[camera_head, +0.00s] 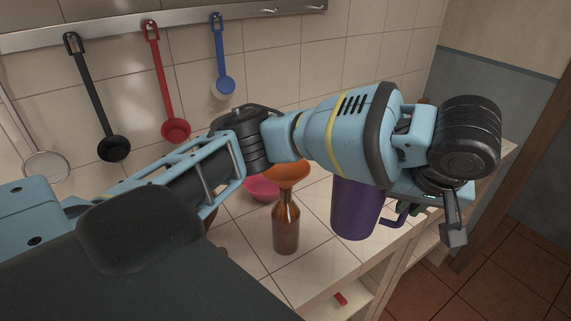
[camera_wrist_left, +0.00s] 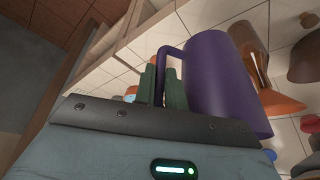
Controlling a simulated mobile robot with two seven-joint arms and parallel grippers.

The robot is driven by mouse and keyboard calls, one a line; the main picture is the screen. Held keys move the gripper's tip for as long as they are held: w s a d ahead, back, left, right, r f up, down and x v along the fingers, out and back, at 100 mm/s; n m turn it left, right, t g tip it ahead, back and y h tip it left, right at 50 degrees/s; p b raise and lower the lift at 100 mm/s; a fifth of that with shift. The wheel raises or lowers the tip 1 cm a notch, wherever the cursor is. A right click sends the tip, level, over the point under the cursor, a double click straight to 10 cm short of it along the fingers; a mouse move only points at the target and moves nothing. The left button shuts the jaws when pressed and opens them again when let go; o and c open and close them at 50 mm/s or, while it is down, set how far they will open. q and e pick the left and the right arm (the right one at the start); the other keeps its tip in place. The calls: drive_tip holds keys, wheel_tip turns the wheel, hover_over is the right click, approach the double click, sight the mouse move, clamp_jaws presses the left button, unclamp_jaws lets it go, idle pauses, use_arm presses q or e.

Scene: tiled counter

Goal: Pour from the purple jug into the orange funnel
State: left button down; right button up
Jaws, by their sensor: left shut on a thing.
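The purple jug (camera_head: 355,210) is in the head view, right of the bottle; its top is hidden behind my left arm. It looks about upright. My left gripper (camera_head: 403,207) is shut on the jug's handle; its green fingers (camera_wrist_left: 162,85) are around the handle in the left wrist view, beside the jug (camera_wrist_left: 215,80). The orange funnel (camera_head: 287,172) sits in the neck of a brown bottle (camera_head: 286,228), left of the jug and apart from it. The funnel also shows in the left wrist view (camera_wrist_left: 281,103). My right gripper is not in view.
The bottle stands on the tiled counter (camera_head: 315,255), near its front edge. A pink bowl (camera_head: 262,189) sits behind the bottle. A black ladle (camera_head: 113,148), a red ladle (camera_head: 175,130) and a blue ladle (camera_head: 223,85) hang from a wall rail. Floor lies beyond the counter at right.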

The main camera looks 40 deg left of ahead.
use_arm(q)
wheel_tip(320, 180, up, 5)
drive_tip(key=shift+r, duration=0.1)
idle(0.5)
idle(1.1)
